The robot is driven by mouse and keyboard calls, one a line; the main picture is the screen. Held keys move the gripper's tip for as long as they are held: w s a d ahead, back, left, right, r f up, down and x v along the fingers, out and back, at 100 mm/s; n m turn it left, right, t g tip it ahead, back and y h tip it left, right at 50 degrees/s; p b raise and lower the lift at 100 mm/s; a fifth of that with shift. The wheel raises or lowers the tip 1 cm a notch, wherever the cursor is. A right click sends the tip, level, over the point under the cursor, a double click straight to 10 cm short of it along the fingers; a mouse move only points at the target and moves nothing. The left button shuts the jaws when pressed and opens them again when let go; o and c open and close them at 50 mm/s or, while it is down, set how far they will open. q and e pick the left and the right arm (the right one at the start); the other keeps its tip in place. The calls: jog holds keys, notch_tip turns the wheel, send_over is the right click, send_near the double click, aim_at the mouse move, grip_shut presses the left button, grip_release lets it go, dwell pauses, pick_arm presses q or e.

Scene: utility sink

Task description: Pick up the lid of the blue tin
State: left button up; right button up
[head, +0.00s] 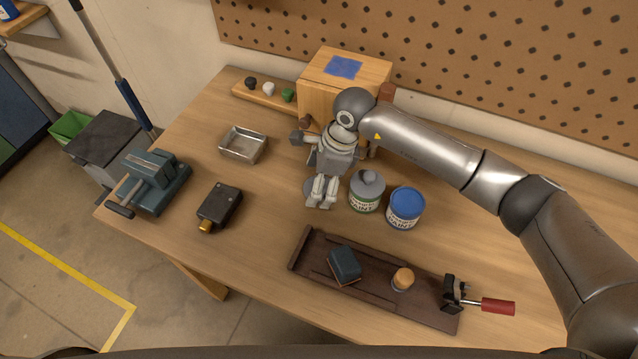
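The blue tin (402,222) stands upright on the workbench, right of the middle, and its bright blue lid (407,200) sits on top. My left gripper is not in view.
A dark wooden tray (420,312) with a block (344,263) and a small round-topped piece (403,279) lies in front of the tins. A red-handled clamp (497,307) is at its right end. A wooden box (322,97) stands behind my gripper, and a metal dish (243,145) left.

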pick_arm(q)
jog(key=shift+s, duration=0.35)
pick_arm(e)
jog(key=c, duration=0.9)
jog(key=shift+c, duration=0.2)
